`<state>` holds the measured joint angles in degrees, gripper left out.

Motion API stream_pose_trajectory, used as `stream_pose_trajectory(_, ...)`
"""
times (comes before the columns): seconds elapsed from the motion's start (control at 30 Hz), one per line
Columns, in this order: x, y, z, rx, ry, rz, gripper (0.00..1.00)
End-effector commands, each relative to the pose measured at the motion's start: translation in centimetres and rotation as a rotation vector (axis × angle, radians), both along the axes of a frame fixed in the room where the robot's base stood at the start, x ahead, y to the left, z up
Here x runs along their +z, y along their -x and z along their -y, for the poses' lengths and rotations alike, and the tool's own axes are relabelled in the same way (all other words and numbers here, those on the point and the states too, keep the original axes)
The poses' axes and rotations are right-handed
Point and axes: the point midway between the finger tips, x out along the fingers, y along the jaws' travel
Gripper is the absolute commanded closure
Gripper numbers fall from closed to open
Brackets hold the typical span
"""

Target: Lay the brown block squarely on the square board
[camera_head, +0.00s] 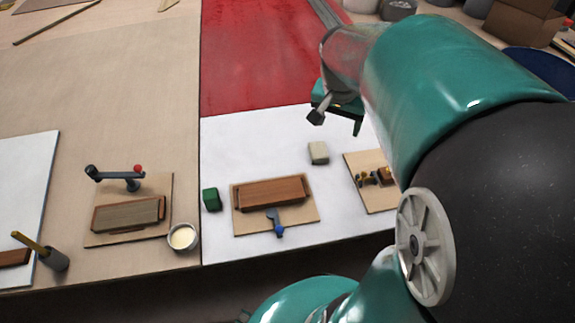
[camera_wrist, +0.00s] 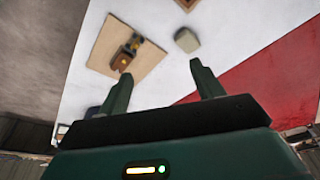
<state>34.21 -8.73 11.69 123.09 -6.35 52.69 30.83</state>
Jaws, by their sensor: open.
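A long reddish-brown block (camera_head: 272,192) lies on a pale wooden board (camera_head: 300,217) in the middle of the white sheet. A grey-blue clamp with a blue knob (camera_head: 280,231) stands at its front side. A second pale board (camera_head: 357,166), partly hidden by my arm, carries a small brown piece (camera_head: 384,176) and brass parts; it also shows in the wrist view (camera_wrist: 98,47). I cannot tell which board is the square one. My gripper (camera_head: 338,122) is open and empty, above the white sheet's back edge; its two fingers show in the wrist view (camera_wrist: 160,76).
A beige block (camera_head: 318,153) and a green block (camera_head: 211,200) stand on the white sheet. Left are a board with a grey-brown block (camera_head: 127,214) and red-knobbed clamp, a cup (camera_head: 183,238) and a handled tool (camera_head: 50,256). The red area (camera_head: 260,50) behind is clear.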

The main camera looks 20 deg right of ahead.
Motion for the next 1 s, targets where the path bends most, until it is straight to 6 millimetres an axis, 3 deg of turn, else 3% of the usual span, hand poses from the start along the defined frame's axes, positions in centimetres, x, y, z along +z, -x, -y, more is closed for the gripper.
stream_pose_trajectory(0.03,1.1,0.7,-2.6,0.091,0.021,0.022,0.33)
stream_pose_trajectory(0.2,3.2,3.8,-9.2,0.386,0.065,0.085,0.33)
stream_pose_trajectory(0.43,4.0,8.7,-15.5,0.744,0.095,0.185,0.33)
stream_pose_trajectory(0.6,3.9,10.3,-17.2,0.862,0.1,0.221,0.33)
stream_pose_trajectory(1.0,3.9,10.4,-17.3,0.87,0.101,0.221,0.33)
